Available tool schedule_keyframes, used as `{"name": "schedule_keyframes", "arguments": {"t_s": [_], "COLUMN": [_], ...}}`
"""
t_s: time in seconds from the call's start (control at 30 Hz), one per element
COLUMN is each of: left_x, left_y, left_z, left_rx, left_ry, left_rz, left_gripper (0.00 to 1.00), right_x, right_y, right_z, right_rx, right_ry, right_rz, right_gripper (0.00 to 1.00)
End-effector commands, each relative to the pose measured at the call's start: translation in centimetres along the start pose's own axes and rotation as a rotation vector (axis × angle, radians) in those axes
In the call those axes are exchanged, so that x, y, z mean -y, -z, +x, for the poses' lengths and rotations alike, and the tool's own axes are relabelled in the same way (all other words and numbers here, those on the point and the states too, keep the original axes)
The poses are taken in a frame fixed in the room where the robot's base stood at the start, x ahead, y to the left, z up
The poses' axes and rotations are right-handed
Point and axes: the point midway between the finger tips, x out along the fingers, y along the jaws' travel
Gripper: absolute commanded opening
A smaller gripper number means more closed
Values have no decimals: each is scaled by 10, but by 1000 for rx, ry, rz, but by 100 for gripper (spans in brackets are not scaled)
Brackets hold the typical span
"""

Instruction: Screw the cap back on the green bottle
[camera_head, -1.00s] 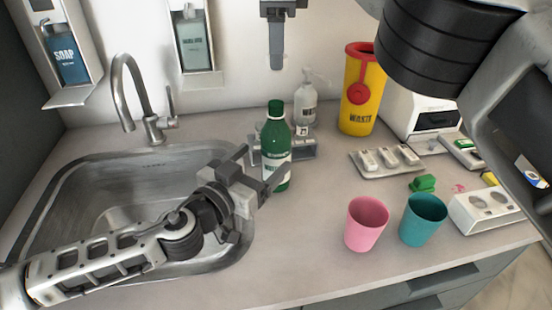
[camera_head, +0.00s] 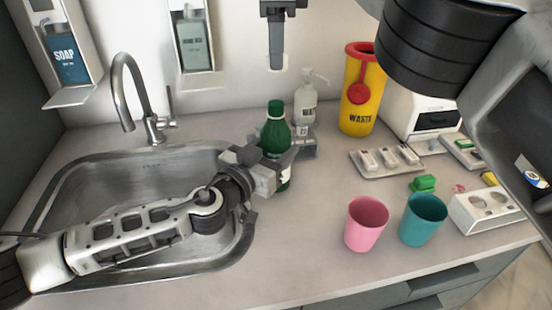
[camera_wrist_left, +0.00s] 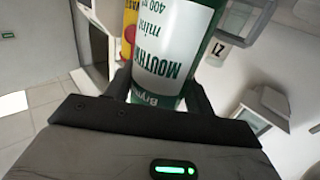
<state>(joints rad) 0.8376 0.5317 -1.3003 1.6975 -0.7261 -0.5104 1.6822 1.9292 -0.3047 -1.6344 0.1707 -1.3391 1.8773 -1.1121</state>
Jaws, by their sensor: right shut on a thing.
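The green bottle (camera_head: 276,125) stands upright on the counter right of the sink. In the left wrist view, its white mouthwash label (camera_wrist_left: 168,50) fills the space between my left gripper's fingers. My left gripper (camera_head: 278,160) is open, with one finger on each side of the bottle body, close to it. My right gripper (camera_head: 276,58) points down from the top of the head view, above and behind the bottle. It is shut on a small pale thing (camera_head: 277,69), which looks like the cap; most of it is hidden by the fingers.
A white pump bottle (camera_head: 306,102) and a grey holder (camera_head: 306,143) stand close behind the bottle. A yellow waste bin (camera_head: 357,105), a pink cup (camera_head: 366,226) and a teal cup (camera_head: 422,222) stand to the right. The sink (camera_head: 100,205) lies left.

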Motion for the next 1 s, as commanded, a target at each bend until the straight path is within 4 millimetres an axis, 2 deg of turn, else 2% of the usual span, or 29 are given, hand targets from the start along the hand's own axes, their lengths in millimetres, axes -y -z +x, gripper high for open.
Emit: {"name": "schedule_keyframes", "arguments": {"t_s": [0.27, 0.53, 0.7, 1.0], "left_x": [0, 0, 0, 0], "left_y": [0, 0, 0, 0], "left_z": [0, 0, 0, 0], "left_rx": [0, 0, 0, 0], "left_ry": [1, 0, 0, 0], "left_rz": [0, 0, 0, 0], "left_gripper": [13, 13, 13, 13], "right_x": [1, 0, 0, 0], "right_y": [1, 0, -1, -2], "right_z": [4, 26, 47, 50], "right_rx": [-2, -1, -4, -3], "right_ry": [-2, -1, -2, 0], "right_rz": [0, -2, -1, 1], "right_gripper": [9, 9, 9, 9]}}
